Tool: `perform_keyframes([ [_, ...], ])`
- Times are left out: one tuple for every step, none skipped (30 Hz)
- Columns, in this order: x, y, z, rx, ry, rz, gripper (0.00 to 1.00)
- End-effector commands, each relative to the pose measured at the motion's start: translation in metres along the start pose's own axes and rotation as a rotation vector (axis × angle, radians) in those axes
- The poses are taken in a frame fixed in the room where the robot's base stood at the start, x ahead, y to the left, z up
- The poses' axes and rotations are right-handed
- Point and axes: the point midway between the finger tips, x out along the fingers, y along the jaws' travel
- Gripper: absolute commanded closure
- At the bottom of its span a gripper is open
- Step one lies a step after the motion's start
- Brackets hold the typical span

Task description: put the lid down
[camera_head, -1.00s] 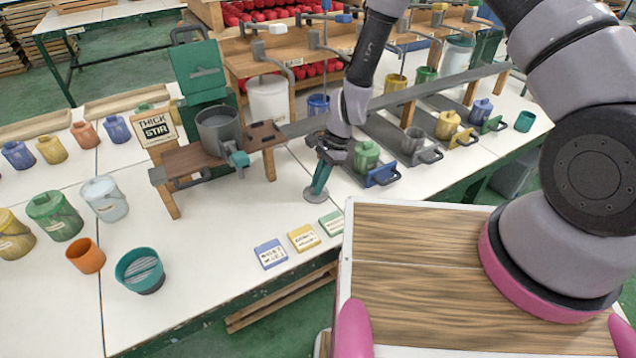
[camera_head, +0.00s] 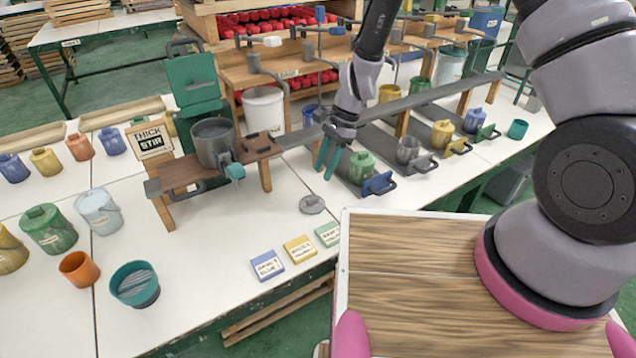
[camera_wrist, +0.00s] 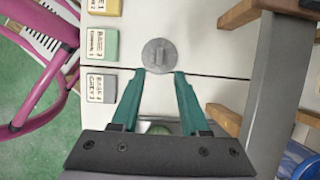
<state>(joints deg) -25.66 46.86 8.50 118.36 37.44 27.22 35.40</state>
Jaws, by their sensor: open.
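The lid (camera_head: 312,204) is a small grey disc with a raised grip on top. It lies flat on the white table, in front of the stand with the grey pot. In the wrist view the lid (camera_wrist: 159,56) lies just beyond my fingertips, apart from them. My gripper (camera_head: 326,170) has teal fingers, which are open and empty above the table, to the right of the lid. The wrist view also shows my gripper (camera_wrist: 158,72) with its fingers spread and nothing between them.
The grey pot (camera_head: 213,143) sits on a wooden stand at the left. Blue, yellow and green label blocks (camera_head: 298,248) lie near the table's front edge. A green pot (camera_head: 362,166) stands right of my gripper. Bare table surrounds the lid.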

Motion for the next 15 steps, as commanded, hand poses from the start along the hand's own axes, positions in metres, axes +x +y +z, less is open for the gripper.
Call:
perform_keyframes([
  [-0.009,-0.001,0.0,0.0,0.001,-0.003,0.55],
  [-0.013,-0.001,0.0,0.0,0.001,-0.003,0.55],
  [-0.018,-0.001,0.0,0.0,0.001,-0.001,0.55],
  [-0.021,-0.001,0.0,0.0,0.0,-0.001,0.55],
  [-0.024,-0.001,0.0,0.0,0.0,-0.002,0.55],
  [-0.026,-0.001,0.0,0.001,0.0,-0.002,0.55],
  [-0.028,0.0,0.0,0.001,0.0,-0.001,0.55],
  [-0.029,0.0,0.0,0.002,-0.001,0.0,0.55],
  [-0.03,0.0,0.0,0.002,-0.001,0.0,0.55],
  [-0.03,0.0,0.0,0.002,-0.001,0.001,0.55],
  [-0.03,0.0,0.0,0.002,0.0,0.001,0.55],
  [-0.03,0.0,0.0,0.002,-0.001,0.001,0.55],
  [-0.031,0.0,0.0,0.002,0.0,0.001,0.55],
  [-0.032,0.0,0.0,0.0,0.0,-0.001,0.55],
  [-0.035,-0.001,-0.001,-0.004,0.002,-0.006,0.55],
])
